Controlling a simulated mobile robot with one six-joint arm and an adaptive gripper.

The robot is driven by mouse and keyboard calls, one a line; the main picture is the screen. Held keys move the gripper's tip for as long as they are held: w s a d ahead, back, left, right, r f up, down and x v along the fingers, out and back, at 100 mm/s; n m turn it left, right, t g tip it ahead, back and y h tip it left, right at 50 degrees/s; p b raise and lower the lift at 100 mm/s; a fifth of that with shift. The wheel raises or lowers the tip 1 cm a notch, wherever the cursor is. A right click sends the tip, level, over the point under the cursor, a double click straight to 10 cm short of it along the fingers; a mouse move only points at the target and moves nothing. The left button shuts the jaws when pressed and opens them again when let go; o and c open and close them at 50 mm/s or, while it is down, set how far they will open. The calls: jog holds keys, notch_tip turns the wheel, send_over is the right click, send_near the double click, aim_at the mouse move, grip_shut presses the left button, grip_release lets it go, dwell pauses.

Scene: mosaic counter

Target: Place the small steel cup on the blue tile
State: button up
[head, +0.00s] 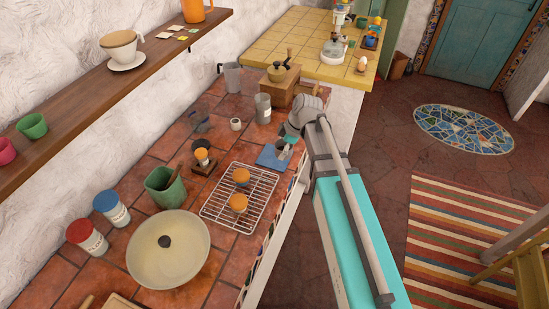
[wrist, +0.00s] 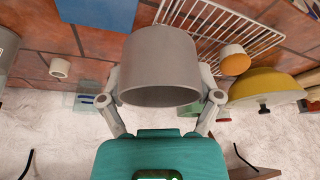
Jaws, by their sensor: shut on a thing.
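My gripper (wrist: 160,95) is shut on the small steel cup (wrist: 160,60), a plain grey cup with its wide open mouth facing the wrist camera. In the head view my gripper (head: 287,146) is above the right side of the blue tile (head: 268,157); the cup there is mostly hidden and too small to make out clearly. The blue tile (wrist: 98,12) also shows at the top of the wrist view, up and left of the held cup. I cannot tell the exact gap between cup and tile.
The counter edge is close on the right.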

jog(key=shift+s+d, duration=0.1)
jog(key=shift+d, duration=0.05)
jog(key=s+d+r+p, duration=0.1)
jog(key=d+r+p, duration=0.1)
jog(key=d, duration=0.4)
jog(key=shift+s, duration=0.3)
jog(key=w+a+f+b, duration=0.4)
jog(key=w, duration=0.1)
jog(key=w+a+f+b, duration=0.4)
jog(key=f+b, duration=0.1)
jog(key=shift+w+a, duration=0.35)
jog(key=shift+w, duration=0.05)
dwell(0.4)
jog(key=shift+f, duration=0.1)
